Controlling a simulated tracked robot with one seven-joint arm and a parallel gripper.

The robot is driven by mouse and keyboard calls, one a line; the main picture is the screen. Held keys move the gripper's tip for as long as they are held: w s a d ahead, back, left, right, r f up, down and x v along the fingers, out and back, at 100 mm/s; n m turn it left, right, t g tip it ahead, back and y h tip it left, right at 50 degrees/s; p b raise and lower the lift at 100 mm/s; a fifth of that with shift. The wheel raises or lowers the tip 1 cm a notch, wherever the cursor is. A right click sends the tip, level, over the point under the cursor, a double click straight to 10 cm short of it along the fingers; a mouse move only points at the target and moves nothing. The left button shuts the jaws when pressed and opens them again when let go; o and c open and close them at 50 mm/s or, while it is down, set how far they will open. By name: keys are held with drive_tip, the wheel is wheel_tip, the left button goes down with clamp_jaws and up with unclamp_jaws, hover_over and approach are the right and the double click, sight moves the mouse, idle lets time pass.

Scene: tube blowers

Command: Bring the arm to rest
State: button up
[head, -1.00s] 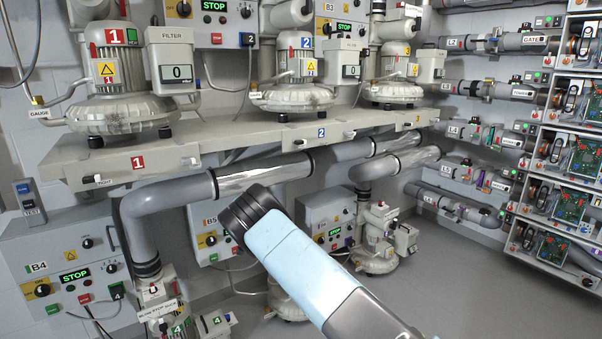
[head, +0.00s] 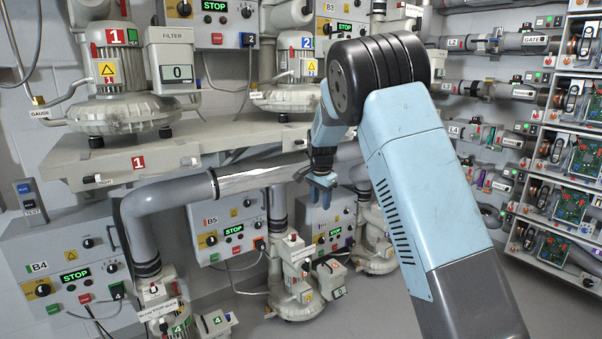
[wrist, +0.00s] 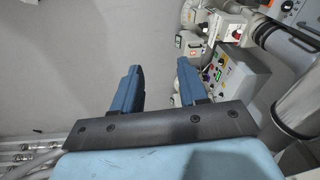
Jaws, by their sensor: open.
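My arm is raised and bent at a black elbow joint in the head view, with its forearm dropping behind it. My gripper (head: 320,188) points down in front of the grey pipes, to the right of the middle of the shelf. In the wrist view its two blue fingers (wrist: 155,88) stand wide apart with nothing between them. Grey floor and wall lie beyond them. In the wrist view a blower and a control box (wrist: 235,75) lie to the right, beyond the right finger.
A shelf (head: 80,165) with blowers runs along the back wall. Grey pipes (head: 180,192) hang below it. Control boxes B4 (head: 60,270) and B5 (head: 225,222) and lower blowers (head: 290,285) stand under the shelf. A rack of circuit boards (head: 575,150) is at the right.

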drive_tip(key=s+d+r+n, duration=0.1)
drive_tip(key=s+d+r, duration=0.3)
drive_tip(key=s+r, duration=0.25)
drive_tip(key=s+d+r+n+t+y, duration=0.1)
drive_tip(key=s+d+r+n, duration=0.1)
drive_tip(key=s+d+r, duration=0.45)
drive_tip(key=s+d+r+n, duration=0.15)
drive_tip(key=s+r, duration=0.25)
drive_tip(key=s, duration=0.5)
drive_tip(key=s+d+n+t, duration=0.1)
drive_tip(key=s+d+n, duration=0.1)
drive_tip(key=s, duration=1)
drive_tip(key=s+d+n+t, duration=0.1)
drive_tip(key=s+d+n, duration=0.1)
drive_tip(key=s, duration=1.1)
drive_tip(key=shift+d+n+t+h, duration=0.3)
drive_tip(key=shift+d+n+h, duration=0.05)
drive_tip(key=shift+d+h, duration=0.1)
drive_tip(key=shift+w, duration=0.1)
